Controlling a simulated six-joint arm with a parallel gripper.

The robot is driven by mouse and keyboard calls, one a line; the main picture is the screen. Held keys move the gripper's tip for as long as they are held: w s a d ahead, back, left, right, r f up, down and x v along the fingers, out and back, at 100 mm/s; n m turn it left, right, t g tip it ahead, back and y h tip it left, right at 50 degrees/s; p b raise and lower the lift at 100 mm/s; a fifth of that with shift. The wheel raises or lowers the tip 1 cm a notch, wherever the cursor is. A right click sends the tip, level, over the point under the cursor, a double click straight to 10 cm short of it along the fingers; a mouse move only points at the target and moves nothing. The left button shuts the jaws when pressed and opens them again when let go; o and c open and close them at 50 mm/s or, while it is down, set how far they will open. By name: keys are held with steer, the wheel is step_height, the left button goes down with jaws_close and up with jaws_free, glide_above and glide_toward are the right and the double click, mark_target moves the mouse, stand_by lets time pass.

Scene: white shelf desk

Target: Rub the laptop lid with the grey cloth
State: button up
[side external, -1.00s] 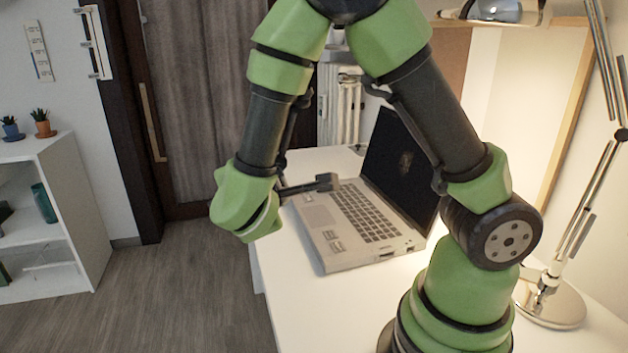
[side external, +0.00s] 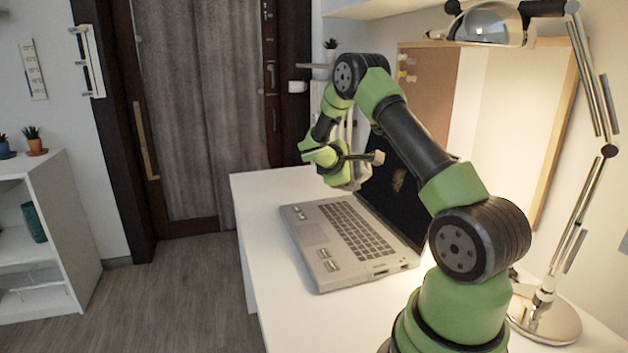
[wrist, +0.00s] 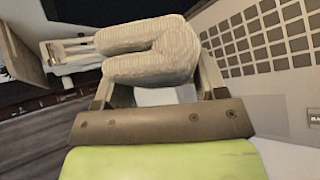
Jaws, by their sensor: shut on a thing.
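The silver laptop (side external: 318,247) stands open on the white desk, its lid (side external: 398,190) raised with the dark screen side showing. My gripper (side external: 349,172) is above the far end of the laptop, near the lid's far edge in the picture. In the wrist view my gripper (wrist: 152,85) is shut on the pale grey cloth (wrist: 150,52), which is folded into a thick U shape. The laptop's keyboard (wrist: 262,38) shows at the upper right there. Whether the cloth touches the lid cannot be told; my arm hides part of the lid.
A metal desk lamp (side external: 545,318) stands at the right, its head above the desk. A cork board (side external: 428,90) leans at the back. The white desk (side external: 262,225) is clear left of the laptop. A white shelf unit (side external: 60,215) stands apart at the left.

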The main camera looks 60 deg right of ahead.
mark_target(390, 179)
steer(key=shift+s+d+f, duration=0.15)
steer(key=shift+s+d, duration=0.85)
steer(key=shift+d, duration=0.2)
steer(key=shift+s+d+f, duration=0.35)
steer(key=shift+s+d, duration=0.55)
steer(key=shift+s+d+f, duration=0.3)
steer(key=shift+s+d, duration=0.55)
steer(key=shift+s+d+f, duration=0.25)
steer(key=shift+s+d, duration=0.5)
steer(key=shift+s+a, duration=1.4)
steer(key=shift+a, duration=0.05)
steer(key=shift+s, duration=0.1)
steer(key=shift+d, duration=0.15)
steer(key=shift+w+d, duration=1.3)
steer(key=shift+w, duration=0.2)
